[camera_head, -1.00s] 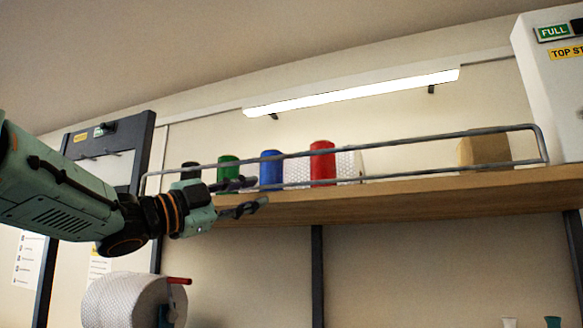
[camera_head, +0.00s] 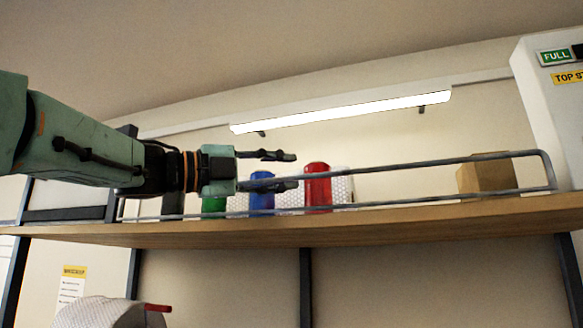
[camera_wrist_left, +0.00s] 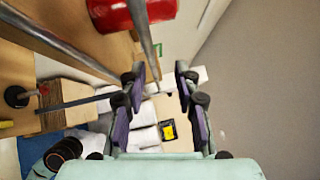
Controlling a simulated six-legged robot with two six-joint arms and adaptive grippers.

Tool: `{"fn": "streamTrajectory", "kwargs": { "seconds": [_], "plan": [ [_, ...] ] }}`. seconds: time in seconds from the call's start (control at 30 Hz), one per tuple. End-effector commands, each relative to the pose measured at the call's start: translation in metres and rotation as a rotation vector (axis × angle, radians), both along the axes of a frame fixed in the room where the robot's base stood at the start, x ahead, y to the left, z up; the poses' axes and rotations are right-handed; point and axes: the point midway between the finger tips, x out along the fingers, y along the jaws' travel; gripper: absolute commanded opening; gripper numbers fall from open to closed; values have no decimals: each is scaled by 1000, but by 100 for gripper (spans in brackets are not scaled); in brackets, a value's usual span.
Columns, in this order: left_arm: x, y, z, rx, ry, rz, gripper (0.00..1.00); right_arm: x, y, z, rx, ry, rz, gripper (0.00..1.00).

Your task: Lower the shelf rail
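The shelf rail (camera_head: 420,164) is a grey wire frame along the front edge of the wooden shelf (camera_head: 400,221), standing up with its top bar above the board. My left gripper (camera_head: 283,171) is open and points right along the rail, in front of the blue can (camera_head: 262,200). Its lower finger overlaps the top bar in the head view. In the left wrist view, the top bar (camera_wrist_left: 144,38) runs down towards the left finger of my open gripper (camera_wrist_left: 160,76). I cannot tell whether they touch. My right gripper is not in view.
On the shelf behind the rail stand a green can (camera_head: 213,204), a red can (camera_head: 318,188) and a cardboard box (camera_head: 487,176). A white cabinet (camera_head: 551,110) stands at the right. A white roll (camera_head: 100,313) is below left.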

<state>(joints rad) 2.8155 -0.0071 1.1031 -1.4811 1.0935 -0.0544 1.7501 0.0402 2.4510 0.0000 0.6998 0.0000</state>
Motion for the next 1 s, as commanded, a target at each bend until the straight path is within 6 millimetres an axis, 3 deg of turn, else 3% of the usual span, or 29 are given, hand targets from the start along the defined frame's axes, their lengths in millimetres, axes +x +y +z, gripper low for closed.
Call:
{"fn": "streamTrajectory", "kwargs": {
  "seconds": [0.2, 0.53, 0.9, 1.0],
  "plan": [
    [12, -19, 2, 0, 4, 0, 32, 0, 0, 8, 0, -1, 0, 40],
    [17, -21, 2, -2, 4, -1, 32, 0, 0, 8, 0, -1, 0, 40],
    [17, -20, 1, -2, 5, 0, 0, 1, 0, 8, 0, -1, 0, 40],
    [17, -20, 1, -1, 6, 0, 0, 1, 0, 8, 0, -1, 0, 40]
  ]
}}
